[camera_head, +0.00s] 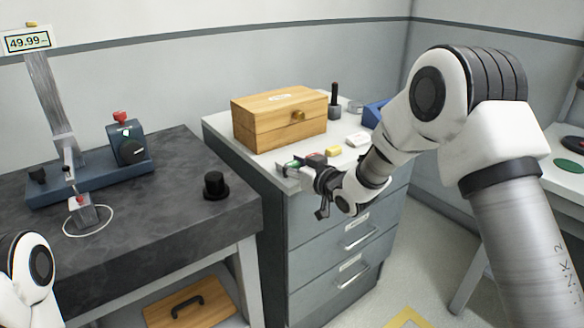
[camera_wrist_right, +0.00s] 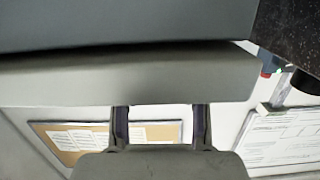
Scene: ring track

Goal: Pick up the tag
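My right gripper (camera_head: 322,192) hangs at the front left corner of the grey drawer cabinet (camera_head: 265,160), pointing down and to the left. In the right wrist view its two fingers (camera_wrist_right: 160,125) stand well apart with nothing seen between them. A small green and white item (camera_head: 293,163) lies on the cabinet top close behind the gripper, partly covered by it. A small yellow block (camera_head: 333,151) and a white item (camera_head: 358,139) lie farther back. I cannot tell which small item is the tag. Only a part of my left arm shows at the lower left; its gripper is out of view.
A wooden box (camera_head: 280,118) stands on the cabinet. A dark bench (camera_head: 150,205) to the left bears a stand with a 49.99 display (camera_head: 27,42), a white ring (camera_head: 90,234) and a black knob (camera_head: 215,185). Floor shows right of the cabinet.

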